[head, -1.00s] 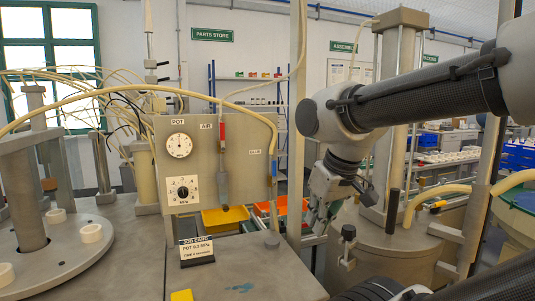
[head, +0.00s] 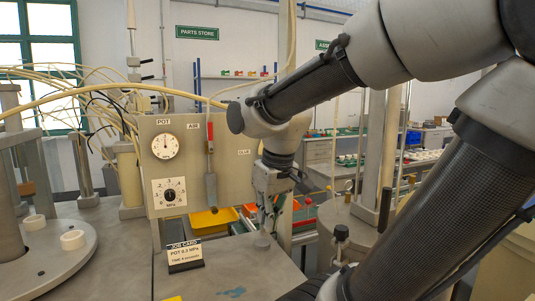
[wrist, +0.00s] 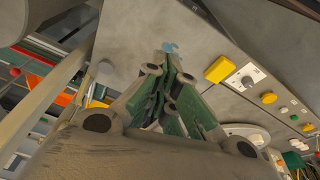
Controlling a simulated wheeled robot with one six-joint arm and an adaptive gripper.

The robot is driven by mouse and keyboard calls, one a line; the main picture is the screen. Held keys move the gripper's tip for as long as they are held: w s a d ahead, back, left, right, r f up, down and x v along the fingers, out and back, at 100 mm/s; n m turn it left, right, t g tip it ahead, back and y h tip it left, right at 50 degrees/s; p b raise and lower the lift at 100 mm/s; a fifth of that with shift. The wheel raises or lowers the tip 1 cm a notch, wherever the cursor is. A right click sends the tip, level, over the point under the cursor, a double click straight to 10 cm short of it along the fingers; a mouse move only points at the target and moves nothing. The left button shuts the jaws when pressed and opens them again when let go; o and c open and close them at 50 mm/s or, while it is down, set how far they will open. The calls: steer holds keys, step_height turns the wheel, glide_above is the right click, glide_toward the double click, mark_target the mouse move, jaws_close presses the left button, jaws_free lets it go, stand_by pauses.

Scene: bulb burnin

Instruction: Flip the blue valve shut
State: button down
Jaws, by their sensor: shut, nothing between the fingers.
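The blue valve is hidden in the head view now, behind my gripper and wrist at the right edge of the grey panel (head: 228,180). A red-handled valve (head: 210,132) hangs on the panel under the AIR label. My gripper (head: 268,222) points down, in front of the panel's right edge as seen from the head. In the wrist view its green-padded fingers (wrist: 170,72) are together with nothing between them. I cannot tell how far it is from the blue valve.
A job card (head: 185,255) stands on the bench (head: 120,265) before the panel. A yellow bin (head: 213,219) is behind it. A pot lid with a black knob (head: 341,232) is at right. The wrist view shows a yellow block (wrist: 219,69) and a knob plate (wrist: 248,77).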

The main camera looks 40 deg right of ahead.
steer(key=w+d+r+m+g+h, duration=0.1)
steer(key=w+d+r+m, duration=0.15)
steer(key=w, duration=0.45)
steer(key=w+d+r+m+g+h, duration=0.1)
steer(key=w+d+m+h, duration=0.1)
steer(key=w+d, duration=0.35)
steer(key=w+d+r+m+g+h, duration=0.1)
steer(key=w+r+m, duration=0.1)
steer(key=w, duration=0.7)
steer(key=w+d+r+m+h, duration=0.1)
steer(key=w+d+r+m, duration=0.1)
steer(key=r+m, duration=0.3)
steer(key=w+d+r+m+h, duration=0.2)
steer(key=d+r+m, duration=0.1)
steer(key=r+m, duration=0.2)
steer(key=shift+w+d+m+h, duration=0.3)
steer(key=shift+w+m, duration=0.05)
steer(key=shift+m, duration=0.7)
steer(key=shift+f, duration=0.1)
steer(key=x, duration=1)
steer(key=shift+a, duration=0.15)
